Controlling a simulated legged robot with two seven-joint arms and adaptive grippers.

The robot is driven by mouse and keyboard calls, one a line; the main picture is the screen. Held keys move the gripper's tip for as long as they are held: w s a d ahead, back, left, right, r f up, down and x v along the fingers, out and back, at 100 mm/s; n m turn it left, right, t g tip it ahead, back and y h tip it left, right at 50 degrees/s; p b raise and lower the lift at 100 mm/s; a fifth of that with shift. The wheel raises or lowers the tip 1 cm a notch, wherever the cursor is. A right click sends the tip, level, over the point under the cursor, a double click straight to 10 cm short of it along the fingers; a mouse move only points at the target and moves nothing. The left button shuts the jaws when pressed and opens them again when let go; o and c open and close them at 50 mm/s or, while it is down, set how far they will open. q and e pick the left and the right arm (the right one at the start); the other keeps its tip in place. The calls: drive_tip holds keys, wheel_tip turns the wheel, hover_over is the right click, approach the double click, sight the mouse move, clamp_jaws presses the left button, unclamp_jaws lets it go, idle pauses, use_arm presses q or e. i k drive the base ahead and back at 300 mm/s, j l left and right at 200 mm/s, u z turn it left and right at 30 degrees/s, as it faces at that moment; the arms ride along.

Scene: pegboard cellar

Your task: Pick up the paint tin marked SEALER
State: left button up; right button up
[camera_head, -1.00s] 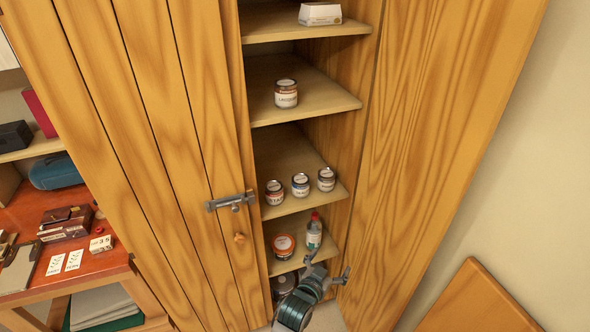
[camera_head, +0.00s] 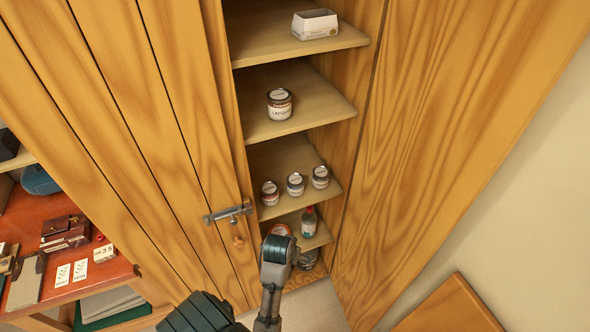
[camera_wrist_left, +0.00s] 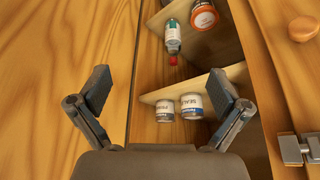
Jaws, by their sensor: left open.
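Three small tins stand in a row on a middle shelf of the open cupboard: a left one (camera_head: 270,193), a middle one (camera_head: 295,184) and a right one (camera_head: 320,177). Their labels are too small to read in the head view. The left wrist view, upside down, shows two tins past my fingers; one (camera_wrist_left: 192,106) has a label that seems to read SEALER, and the other (camera_wrist_left: 165,110) is beside it. My left gripper (camera_wrist_left: 161,88) is open and empty, its fingers apart in front of the shelf. My right gripper is out of view.
A LACQUER tin (camera_head: 280,104) is one shelf up, a white box (camera_head: 315,24) above it. Below are a red-capped bottle (camera_head: 309,222) and an orange-rimmed tin (camera_wrist_left: 204,17). The latched door (camera_head: 150,130) is left, a wooden panel (camera_head: 440,130) right. A red workbench (camera_head: 100,275) stands left.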

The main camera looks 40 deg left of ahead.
sight(295, 181)
drive_tip(key=i+j, duration=0.4)
drive_tip(key=j, duration=0.15)
drive_tip(key=i+j, duration=0.45)
drive_tip(key=j, duration=0.1)
